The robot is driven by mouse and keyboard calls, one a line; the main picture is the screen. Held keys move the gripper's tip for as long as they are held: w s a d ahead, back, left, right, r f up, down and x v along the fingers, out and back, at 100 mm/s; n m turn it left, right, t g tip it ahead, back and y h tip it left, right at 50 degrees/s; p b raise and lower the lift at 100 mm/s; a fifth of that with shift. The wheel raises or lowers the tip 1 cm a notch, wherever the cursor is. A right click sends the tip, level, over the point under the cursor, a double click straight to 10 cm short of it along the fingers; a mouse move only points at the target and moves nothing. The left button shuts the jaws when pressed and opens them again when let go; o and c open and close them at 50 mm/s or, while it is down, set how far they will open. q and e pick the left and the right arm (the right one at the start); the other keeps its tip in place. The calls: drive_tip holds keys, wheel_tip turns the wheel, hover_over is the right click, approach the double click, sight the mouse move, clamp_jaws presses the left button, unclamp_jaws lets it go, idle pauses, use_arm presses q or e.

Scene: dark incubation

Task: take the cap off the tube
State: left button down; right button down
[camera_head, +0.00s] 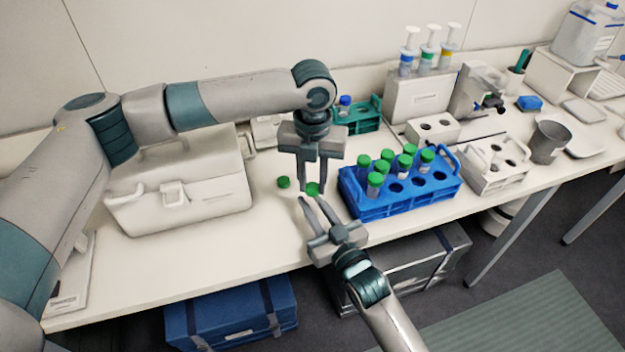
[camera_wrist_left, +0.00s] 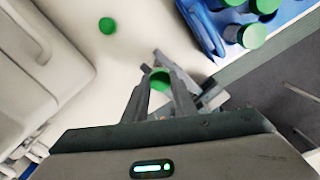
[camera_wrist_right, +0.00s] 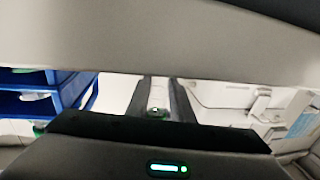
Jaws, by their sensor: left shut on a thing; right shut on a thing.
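A green cap (camera_head: 313,188) is between the fingertips of my left gripper (camera_head: 312,187), which reaches down from above and is shut on it. The cap also shows in the left wrist view (camera_wrist_left: 160,79). My right gripper (camera_head: 308,203) comes from the front, just below the left one, and is shut on the tube. In the right wrist view a pale piece of the tube (camera_wrist_right: 158,95) shows between its fingers. Most of the tube is hidden, and I cannot tell whether cap and tube still touch. Another green cap (camera_head: 283,182) lies loose on the table.
A blue rack (camera_head: 400,203) with several green-capped tubes stands close on the right. A white case (camera_head: 180,195) stands on the left. Behind are a teal rack (camera_head: 357,118) and a white box with pipettes (camera_head: 418,97). The table's front edge is near my right gripper.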

use_arm(q)
drive_tip(key=n, duration=1.8)
drive_tip(key=shift+n, duration=0.3)
drive_tip(key=n, duration=1.4)
drive_tip(key=shift+d, duration=0.1)
drive_tip(key=n, duration=0.7)
drive_tip(key=shift+r, duration=0.1)
drive_tip(key=shift+r, duration=0.4)
